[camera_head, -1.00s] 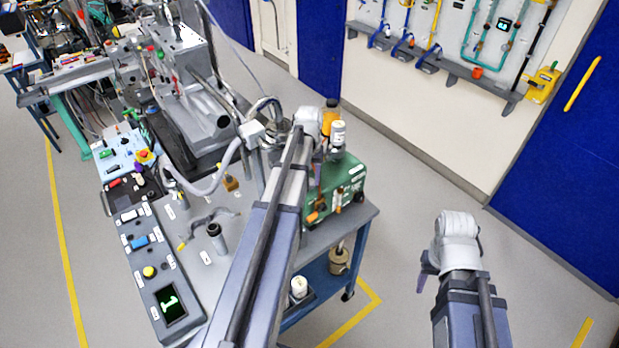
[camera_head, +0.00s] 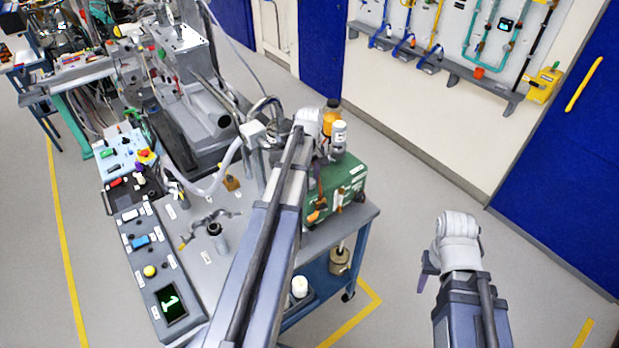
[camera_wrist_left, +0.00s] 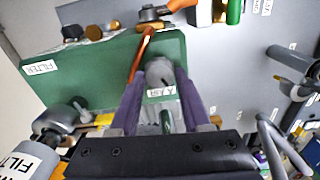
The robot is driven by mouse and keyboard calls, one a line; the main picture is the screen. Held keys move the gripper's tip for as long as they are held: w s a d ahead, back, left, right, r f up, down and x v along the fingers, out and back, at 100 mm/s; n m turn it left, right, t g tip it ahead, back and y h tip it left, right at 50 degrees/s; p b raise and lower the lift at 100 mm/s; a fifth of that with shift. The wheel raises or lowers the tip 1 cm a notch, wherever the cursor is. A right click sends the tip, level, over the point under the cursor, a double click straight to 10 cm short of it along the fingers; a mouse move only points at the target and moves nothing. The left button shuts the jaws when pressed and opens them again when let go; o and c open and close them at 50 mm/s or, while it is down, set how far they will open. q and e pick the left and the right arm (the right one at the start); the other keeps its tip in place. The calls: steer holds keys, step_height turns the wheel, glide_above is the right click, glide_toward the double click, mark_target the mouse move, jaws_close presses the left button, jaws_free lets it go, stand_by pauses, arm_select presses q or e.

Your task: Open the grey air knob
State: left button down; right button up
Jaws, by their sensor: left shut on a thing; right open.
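An orange-brown bar (camera_wrist_left: 141,52) runs beside the knob.
A white-capped bottle (camera_head: 339,133) and an orange bottle (camera_head: 331,117) stand by the green box. A control panel (camera_head: 150,262) runs along the bench's left side. Free floor lies to the right of the bench.

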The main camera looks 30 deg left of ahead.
stand_by(0.5)
arm_select(q)
steer(key=shift+c, duration=1.9)
jaws_free()
steer(key=shift+r, duration=0.15)
step_height(320, 180, up, 8)
steer(key=p, duration=0.8)
steer(key=shift+f, duration=0.2)
